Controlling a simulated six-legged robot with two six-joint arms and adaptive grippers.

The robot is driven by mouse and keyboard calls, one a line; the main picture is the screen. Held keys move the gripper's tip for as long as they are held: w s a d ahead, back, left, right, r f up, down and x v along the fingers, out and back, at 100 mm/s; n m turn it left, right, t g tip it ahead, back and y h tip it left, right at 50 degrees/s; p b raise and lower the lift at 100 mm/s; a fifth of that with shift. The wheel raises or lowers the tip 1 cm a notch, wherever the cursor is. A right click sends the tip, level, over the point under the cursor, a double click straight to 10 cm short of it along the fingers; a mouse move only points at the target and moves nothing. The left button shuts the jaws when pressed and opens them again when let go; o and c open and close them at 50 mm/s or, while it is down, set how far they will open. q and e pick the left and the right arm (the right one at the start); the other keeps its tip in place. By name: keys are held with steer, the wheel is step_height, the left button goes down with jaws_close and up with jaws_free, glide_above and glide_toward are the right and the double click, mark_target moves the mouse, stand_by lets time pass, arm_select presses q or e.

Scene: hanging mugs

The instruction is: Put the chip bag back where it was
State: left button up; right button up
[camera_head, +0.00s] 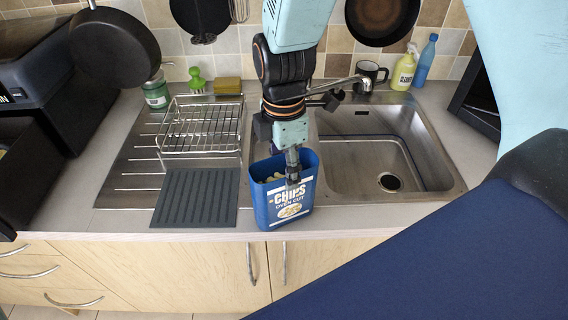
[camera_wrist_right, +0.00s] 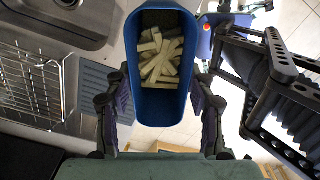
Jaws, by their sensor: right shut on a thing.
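The chip bag (camera_head: 284,213) is a blue, open-topped container with "CHIPS OVEN CUT" on its front, and pale chips show inside. It is upright at the counter's front edge, between the grey ribbed mat and the sink. I cannot tell whether its base touches the counter. My right gripper (camera_head: 291,172) comes down from above and is shut on the bag. In the right wrist view the bag (camera_wrist_right: 160,107) sits between the two fingers of my right gripper (camera_wrist_right: 160,122), with chips visible inside. My left gripper is not in view.
A wire dish rack (camera_head: 202,128) stands behind the grey mat (camera_head: 195,198). The steel sink (camera_head: 385,150) with its tap lies to the right. A dark mug (camera_head: 367,75) and bottles (camera_head: 404,70) stand at the back. Pans hang on the tiled wall.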

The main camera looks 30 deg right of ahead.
steer(key=shift+f, duration=0.1)
steer(key=o, duration=1)
steer(key=shift+d, duration=0.1)
steer(key=o, duration=0.4)
steer(key=shift+s, duration=0.25)
steer(key=shift+c, duration=0.2)
steer(key=shift+w, duration=0.25)
steer(key=shift+r, duration=0.3)
step_height(320, 180, up, 12)
steer(key=shift+f, duration=0.2)
